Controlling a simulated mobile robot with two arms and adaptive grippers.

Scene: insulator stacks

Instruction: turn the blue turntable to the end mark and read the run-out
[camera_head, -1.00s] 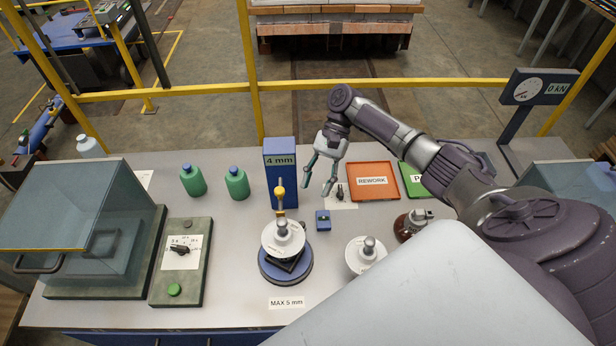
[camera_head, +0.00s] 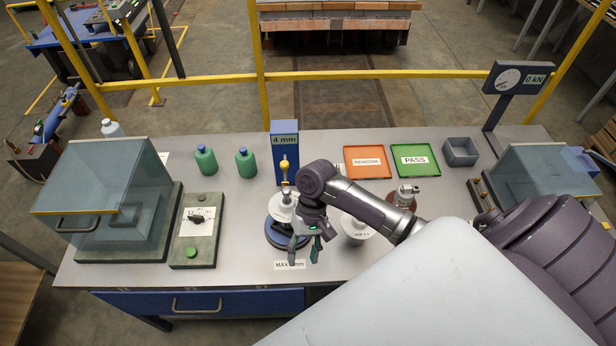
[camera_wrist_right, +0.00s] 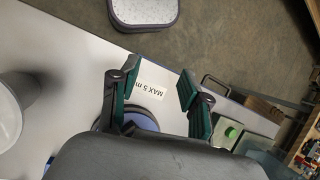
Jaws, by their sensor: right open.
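The blue turntable (camera_head: 273,236) stands on the bench left of centre, with a white insulator (camera_head: 281,206) on it. My right gripper (camera_head: 304,260) hangs in front of its right side, open and empty, and hides part of it. In the right wrist view the open fingers (camera_wrist_right: 155,95) have the "MAX 5 mm" label (camera_wrist_right: 150,91) between them, and the turntable's blue edge (camera_wrist_right: 142,116) shows below. The blue gauge post (camera_head: 285,155) behind the turntable reads "4 mm", with a yellow-tipped probe (camera_head: 285,164) in front. An end mark cannot be made out. My left gripper is not in view.
A second insulator (camera_head: 356,229) stands right of my gripper, with a brown one (camera_head: 405,197) beyond. Orange REWORK (camera_head: 367,175) and green PASS (camera_head: 412,173) trays lie behind. Green bottles (camera_head: 206,160), a switch box (camera_head: 205,247) and a clear-hooded box (camera_head: 100,200) stand left.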

